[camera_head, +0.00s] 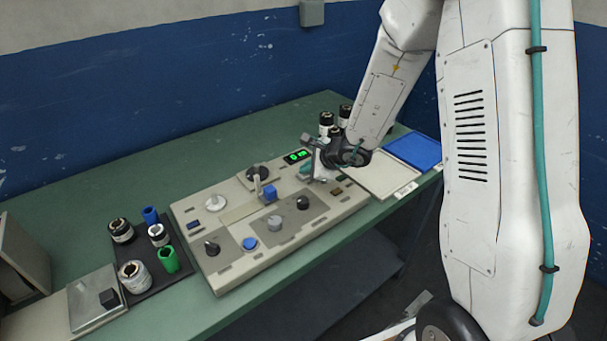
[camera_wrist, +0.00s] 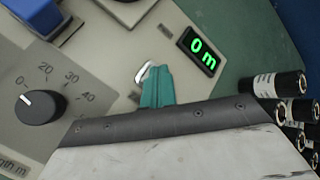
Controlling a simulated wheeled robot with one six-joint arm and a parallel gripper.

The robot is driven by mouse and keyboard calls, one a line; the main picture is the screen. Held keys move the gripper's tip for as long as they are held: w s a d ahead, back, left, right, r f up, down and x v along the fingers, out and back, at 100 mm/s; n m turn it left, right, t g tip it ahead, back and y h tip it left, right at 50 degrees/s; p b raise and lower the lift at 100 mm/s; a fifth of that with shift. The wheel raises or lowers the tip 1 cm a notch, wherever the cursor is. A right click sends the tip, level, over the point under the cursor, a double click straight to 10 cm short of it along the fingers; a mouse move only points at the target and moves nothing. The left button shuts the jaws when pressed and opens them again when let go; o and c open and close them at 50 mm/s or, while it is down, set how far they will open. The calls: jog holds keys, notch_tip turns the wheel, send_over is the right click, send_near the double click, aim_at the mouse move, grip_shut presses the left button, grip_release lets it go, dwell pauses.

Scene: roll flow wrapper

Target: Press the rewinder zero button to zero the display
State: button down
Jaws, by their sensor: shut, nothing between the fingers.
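The green-digit display (camera_wrist: 202,50) reads "0 m" in the wrist view. In the head view the display (camera_head: 297,156) sits at the far edge of the grey control panel (camera_head: 232,265). My gripper (camera_wrist: 150,78), with teal fingers, is shut and empty, low over the panel just left of the display in the wrist view. It also shows in the head view (camera_head: 307,170), in front of the display. A small pale metallic piece (camera_wrist: 146,72) shows at the fingertips. The zero button is not clearly seen; the fingers may hide it. I cannot tell if they touch the panel.
A black knob (camera_wrist: 38,106) with a scale and a blue block (camera_wrist: 38,14) stand on the panel. Several dark rolls (camera_wrist: 275,85) stand beyond it at the right. In the head view, a black tray (camera_head: 152,277) with rolls is left, and a blue tray (camera_head: 413,151) right.

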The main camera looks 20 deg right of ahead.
aim_at(307, 176)
dwell(0.4)
jog(key=shift+r, duration=0.8)
jog(key=shift+r, duration=2.5)
